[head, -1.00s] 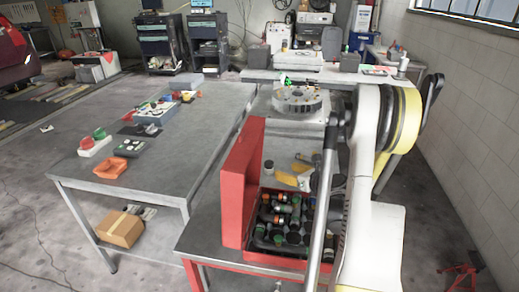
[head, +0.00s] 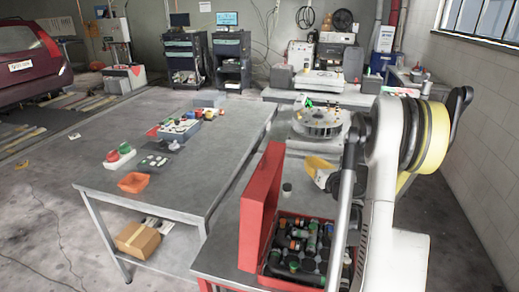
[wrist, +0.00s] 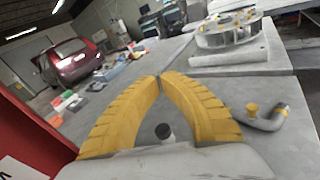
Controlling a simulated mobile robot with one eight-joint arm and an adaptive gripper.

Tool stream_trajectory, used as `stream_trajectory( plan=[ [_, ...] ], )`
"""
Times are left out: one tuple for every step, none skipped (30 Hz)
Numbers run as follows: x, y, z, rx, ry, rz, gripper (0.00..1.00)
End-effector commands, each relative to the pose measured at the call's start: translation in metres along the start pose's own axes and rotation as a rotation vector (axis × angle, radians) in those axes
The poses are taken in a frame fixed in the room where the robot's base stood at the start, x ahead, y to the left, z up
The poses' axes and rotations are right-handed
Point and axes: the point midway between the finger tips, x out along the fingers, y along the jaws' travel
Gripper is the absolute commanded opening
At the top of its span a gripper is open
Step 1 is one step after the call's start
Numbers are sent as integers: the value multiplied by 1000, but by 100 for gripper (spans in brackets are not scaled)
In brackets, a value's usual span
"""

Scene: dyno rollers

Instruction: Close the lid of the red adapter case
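The red adapter case (head: 262,275) stands open on the near table. Its lid (head: 262,205) stands upright on the case's left side. Dark adapters, some with green or orange ends, fill the case. My gripper (head: 318,165) is beyond the case and to the right of the lid, apart from it. In the wrist view the yellow fingers (wrist: 160,77) meet at their tips with nothing held. A red panel, apparently the lid (wrist: 25,120), fills the left edge of the wrist view. My arm hides the case's right side.
A small dark-capped cylinder (head: 287,188) stands on the table beyond the case; it shows between the fingers in the wrist view (wrist: 163,131). A bent pipe (wrist: 265,118) lies right of the fingers. A round slotted disc (head: 318,122) sits farther back. The left table (head: 190,180) holds trays.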

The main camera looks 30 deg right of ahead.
Motion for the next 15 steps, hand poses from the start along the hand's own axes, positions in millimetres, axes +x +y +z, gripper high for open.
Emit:
stream_trajectory(
  plan=[
    [5, -1, 71, 118, -98, -75, 0],
    [6, -7, 102, 204, -154, -132, 0],
    [5, -18, 136, 326, -217, -210, 0],
    [4, -26, 157, 421, -253, -270, 0],
    [1, -33, 173, 519, -280, -332, 0],
    [-3, -41, 188, 652, -301, -416, 0],
    [-6, -45, 195, 754, -305, -479, 0],
    [-10, -46, 198, 857, -299, -543, 0],
    [-16, -42, 198, 993, -274, -627, 0],
    [-20, -36, 195, 1093, -243, -691, 0],
    [-25, -25, 190, 1192, -200, -754, 0],
    [-32, -5, 182, 1319, -126, -836, 0],
    [-38, 15, 176, 1409, -59, -895, 0],
    [-45, 38, 171, 1493, 17, -951, 0],
    [-56, 73, 165, 1593, 131, -1020, 0]
  ],
)
